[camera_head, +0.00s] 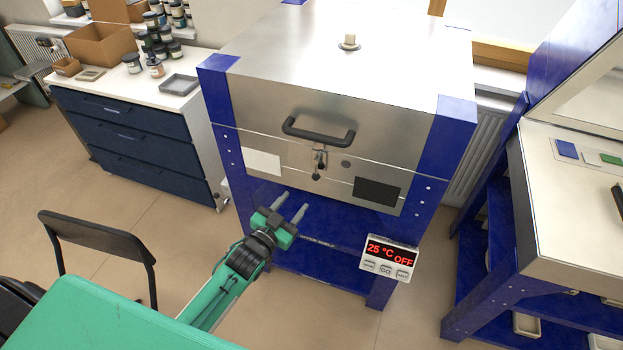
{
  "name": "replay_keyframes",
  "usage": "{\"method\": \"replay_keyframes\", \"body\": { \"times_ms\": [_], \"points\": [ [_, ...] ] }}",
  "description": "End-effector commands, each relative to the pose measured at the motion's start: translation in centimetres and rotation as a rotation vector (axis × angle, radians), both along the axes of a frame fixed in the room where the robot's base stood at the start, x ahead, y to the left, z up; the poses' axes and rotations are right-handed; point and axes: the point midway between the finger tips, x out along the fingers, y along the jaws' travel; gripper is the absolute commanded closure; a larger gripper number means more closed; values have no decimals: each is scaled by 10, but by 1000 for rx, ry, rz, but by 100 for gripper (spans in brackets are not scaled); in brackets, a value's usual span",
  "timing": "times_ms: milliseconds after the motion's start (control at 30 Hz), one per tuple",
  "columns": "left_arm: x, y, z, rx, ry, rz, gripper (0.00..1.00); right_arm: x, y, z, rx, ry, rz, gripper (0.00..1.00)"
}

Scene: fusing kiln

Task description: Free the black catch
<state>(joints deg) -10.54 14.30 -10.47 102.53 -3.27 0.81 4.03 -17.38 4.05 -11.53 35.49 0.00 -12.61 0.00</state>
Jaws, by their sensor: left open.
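The kiln (275,105) is a steel box with blue corner posts, and its lid is down. A black bar handle (318,131) sits on the lid's front. Just below the handle, at the seam, is the small dark catch (319,163), with metal parts; its exact position, fastened or loose, is too small to tell. My left gripper (291,205) is open and empty, below and left of the catch and apart from it, with its fingers pointing up toward the kiln front. My right gripper is not in view.
A control box (389,257) reading 25 °C OFF hangs at the kiln's lower right. A black chair (97,236) stands at the left. A drawer cabinet (140,147) is left of the kiln, and a blue-framed bench (570,200) is at the right.

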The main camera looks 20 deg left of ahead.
Motion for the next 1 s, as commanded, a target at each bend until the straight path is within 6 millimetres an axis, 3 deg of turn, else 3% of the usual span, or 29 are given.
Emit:
{"method": "replay_keyframes", "body": {
  "times_ms": [500,700,1000],
  "points": [
    [85,-20,1,-1,1,1,55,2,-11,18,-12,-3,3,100],
    [100,-24,0,-1,1,0,55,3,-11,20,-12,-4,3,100],
    [103,-25,-1,-1,2,0,55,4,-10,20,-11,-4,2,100]
  ]
}}
